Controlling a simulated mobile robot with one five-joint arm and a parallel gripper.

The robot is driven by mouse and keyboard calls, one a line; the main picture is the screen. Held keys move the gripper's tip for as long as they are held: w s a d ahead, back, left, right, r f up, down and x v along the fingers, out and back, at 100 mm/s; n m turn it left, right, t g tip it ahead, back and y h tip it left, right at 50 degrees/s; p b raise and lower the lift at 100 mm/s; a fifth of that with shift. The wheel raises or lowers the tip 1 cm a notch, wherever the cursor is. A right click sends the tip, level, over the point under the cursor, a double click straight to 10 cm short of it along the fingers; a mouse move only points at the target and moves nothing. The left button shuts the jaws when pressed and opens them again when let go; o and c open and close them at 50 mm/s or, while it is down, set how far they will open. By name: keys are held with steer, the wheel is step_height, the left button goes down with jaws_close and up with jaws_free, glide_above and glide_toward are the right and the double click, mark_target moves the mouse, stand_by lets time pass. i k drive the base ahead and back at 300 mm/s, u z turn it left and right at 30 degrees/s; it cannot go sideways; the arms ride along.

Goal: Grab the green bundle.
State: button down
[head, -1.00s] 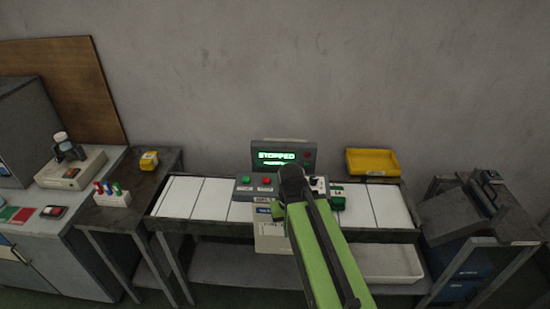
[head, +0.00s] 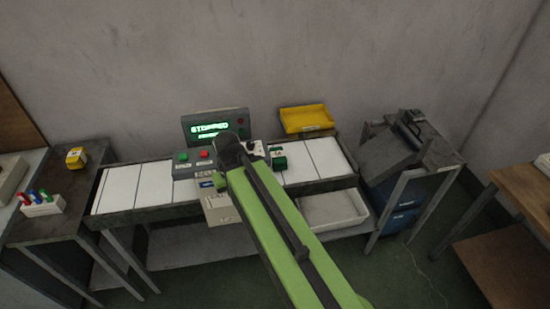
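A small dark green bundle (head: 278,158) with a pale label lies on the white-slatted conveyor (head: 328,158), just right of the control box. My green arm reaches up from the bottom of the head view. Its dark end (head: 230,150) is in front of the control box, left of the bundle and apart from it in the picture. The fingers of my gripper are hidden behind the arm's end, so I cannot see whether they are open or shut.
The control box (head: 193,166) has a green and a red button, and its display (head: 212,128) reads STOPPED. A yellow tray (head: 306,119) stands behind the conveyor. A white bin (head: 335,210) sits below. A dark machine (head: 397,150) stands right, with open floor (head: 420,265) before it.

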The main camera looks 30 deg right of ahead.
mark_target(277, 156)
steer(key=u, duration=2.25)
steer(key=k, duration=1.4)
steer(key=z, duration=0.95)
steer(key=i, duration=1)
steer(key=u, duration=0.05)
